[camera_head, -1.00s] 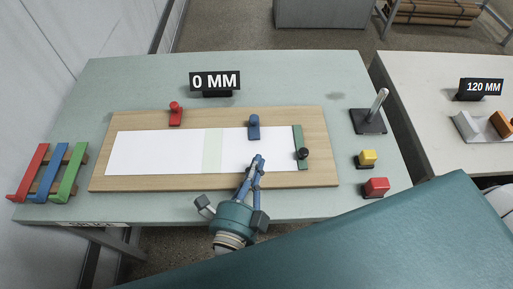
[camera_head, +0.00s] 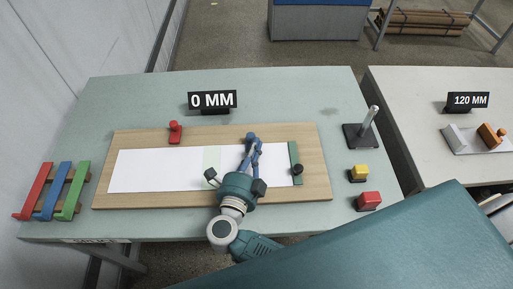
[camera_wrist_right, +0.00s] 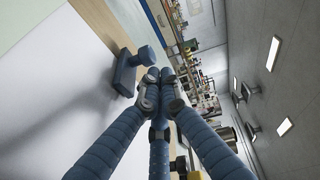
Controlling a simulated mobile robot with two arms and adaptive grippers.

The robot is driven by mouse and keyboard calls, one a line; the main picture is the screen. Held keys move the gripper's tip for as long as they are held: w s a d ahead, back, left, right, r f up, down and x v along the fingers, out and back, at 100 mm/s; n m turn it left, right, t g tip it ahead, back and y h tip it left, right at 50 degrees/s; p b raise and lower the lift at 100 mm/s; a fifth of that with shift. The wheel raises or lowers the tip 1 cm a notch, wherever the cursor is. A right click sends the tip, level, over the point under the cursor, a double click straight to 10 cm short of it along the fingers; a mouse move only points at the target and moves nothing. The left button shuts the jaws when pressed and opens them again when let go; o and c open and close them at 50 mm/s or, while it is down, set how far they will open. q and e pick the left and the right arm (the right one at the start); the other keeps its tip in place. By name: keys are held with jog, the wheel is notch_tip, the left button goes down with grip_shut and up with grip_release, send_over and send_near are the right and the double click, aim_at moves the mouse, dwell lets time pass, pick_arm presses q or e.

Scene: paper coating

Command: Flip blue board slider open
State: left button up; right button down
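The blue board slider (camera_head: 250,135) stands at the far edge of the white sheet on the wooden board (camera_head: 225,124). In the right wrist view it shows as a blue block with a round knob (camera_wrist_right: 147,55), left of my fingertips. My right gripper (camera_head: 255,149) is over the sheet, just on the near side of the slider and partly covering it. In the right wrist view its blue fingers (camera_wrist_right: 161,76) come together at the tips with nothing between them. They look close beside the slider; contact cannot be told. My left gripper is not in view.
A red slider (camera_head: 175,132) is at the board's far left. A green bar (camera_head: 295,153) with a black knob (camera_head: 299,169) crosses the sheet's right end. A metal post (camera_head: 369,117), a yellow button (camera_head: 360,172) and a red button (camera_head: 369,200) stand right of the board.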

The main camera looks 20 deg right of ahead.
jog(key=shift+w, duration=0.1)
jog(key=w, duration=0.2)
jog(key=w+d, duration=0.1)
jog(key=w, duration=0.1)
jog(key=w+b, duration=0.1)
jog(key=w, duration=0.1)
jog(key=shift+w+d, duration=0.1)
jog(key=shift+d, duration=0.25)
jog(key=shift+s+a, duration=0.1)
jog(key=shift+s, duration=0.1)
jog(key=v, duration=0.7)
